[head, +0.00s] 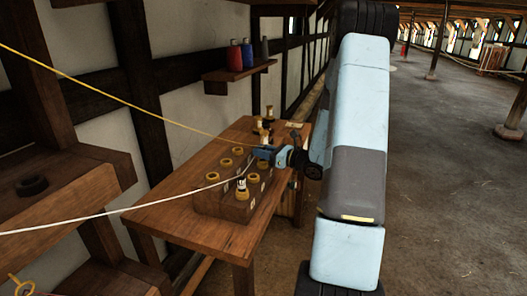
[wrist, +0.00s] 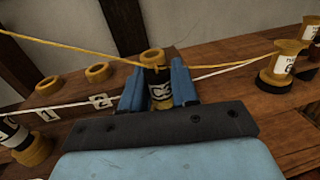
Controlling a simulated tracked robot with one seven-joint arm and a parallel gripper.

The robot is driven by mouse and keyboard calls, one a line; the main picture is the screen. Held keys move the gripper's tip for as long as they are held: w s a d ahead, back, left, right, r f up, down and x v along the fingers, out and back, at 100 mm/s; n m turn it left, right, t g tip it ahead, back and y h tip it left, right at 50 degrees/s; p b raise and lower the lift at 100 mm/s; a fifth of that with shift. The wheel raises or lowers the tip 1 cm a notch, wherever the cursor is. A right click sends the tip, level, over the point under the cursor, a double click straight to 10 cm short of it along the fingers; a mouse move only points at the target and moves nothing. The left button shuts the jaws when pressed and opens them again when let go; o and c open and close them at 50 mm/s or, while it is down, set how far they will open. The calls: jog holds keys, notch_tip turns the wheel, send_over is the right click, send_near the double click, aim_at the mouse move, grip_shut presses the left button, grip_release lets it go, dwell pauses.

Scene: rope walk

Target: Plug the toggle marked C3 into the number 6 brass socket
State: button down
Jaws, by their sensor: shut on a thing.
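My gripper (head: 276,155) is over the far right end of a wooden socket block. In the wrist view my gripper (wrist: 157,92) is shut on a dark toggle (wrist: 160,76) with a yellow top and a white label partly hidden by the fingers; the marking looks like C3. A yellow rope runs from it. I cannot tell whether its lower end touches a socket. The socket block (head: 205,201) carries several brass sockets, such as one at the left (head: 212,177) and one at the right (head: 253,177). Labels 1 and 2 show in the wrist view; I cannot make out number 6.
Another toggle (head: 242,185) stands in a front socket, with a white rope leading left. Toggles (wrist: 284,66) stand on the workbench (head: 165,214) beyond the block. The yellow and white ropes cross the space at left. A wall shelf (head: 240,72) holds bottle-like things.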

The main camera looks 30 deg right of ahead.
jog(key=shift+f, duration=0.2)
jog(key=c, duration=1.1)
grip_release()
jog(key=shift+v, duration=5.5)
jog(key=shift+a, duration=0.1)
